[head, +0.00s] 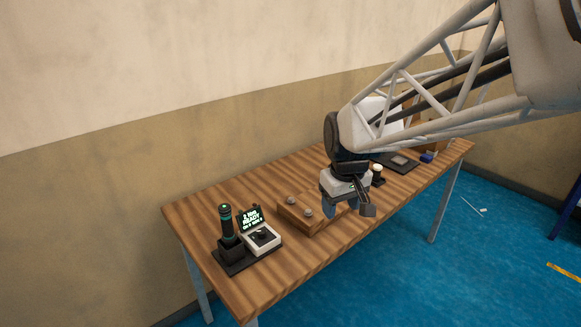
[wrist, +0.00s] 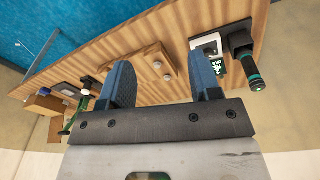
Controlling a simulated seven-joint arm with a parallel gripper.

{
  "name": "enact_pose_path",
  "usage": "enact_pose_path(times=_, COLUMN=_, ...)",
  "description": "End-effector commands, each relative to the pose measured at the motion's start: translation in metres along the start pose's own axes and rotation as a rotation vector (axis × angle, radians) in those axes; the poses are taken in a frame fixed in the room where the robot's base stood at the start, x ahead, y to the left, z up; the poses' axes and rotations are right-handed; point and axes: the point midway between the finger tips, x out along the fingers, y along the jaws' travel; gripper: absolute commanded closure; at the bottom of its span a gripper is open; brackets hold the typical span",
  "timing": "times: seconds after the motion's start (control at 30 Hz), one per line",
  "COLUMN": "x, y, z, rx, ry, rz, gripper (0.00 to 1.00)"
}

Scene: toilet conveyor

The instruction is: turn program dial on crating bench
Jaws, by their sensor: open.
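The program dial (head: 263,236) is a dark knob on top of a small white box (head: 263,246) at the near left end of the wooden crating bench (head: 200,215). A small black screen (head: 250,218) with green text stands behind it. In the wrist view the white box (wrist: 208,43) is at the upper right, beyond the right finger; the knob is too small to read there. My gripper (head: 348,208) hangs over the middle of the bench, to the right of the dial and apart from it. Its blue fingers (wrist: 162,80) are spread with nothing between them.
A black and teal handheld tool (head: 227,227) stands upright in a dark base just left of the dial. A dark tray (head: 398,163) and other items are at the far right end. The wall runs behind.

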Motion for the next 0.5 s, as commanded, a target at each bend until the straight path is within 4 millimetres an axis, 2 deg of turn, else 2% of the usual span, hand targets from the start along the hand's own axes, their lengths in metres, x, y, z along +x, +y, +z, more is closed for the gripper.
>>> enact_pose_path(times=0.1, x=0.015, y=-0.008, z=-0.029, rx=-0.060, ry=-0.014, rz=-0.008, gripper=0.43)
enact_pose_path(times=0.5, x=0.074, y=-0.044, z=-0.119, rx=-0.261, ry=-0.051, rz=-0.032, gripper=0.43)
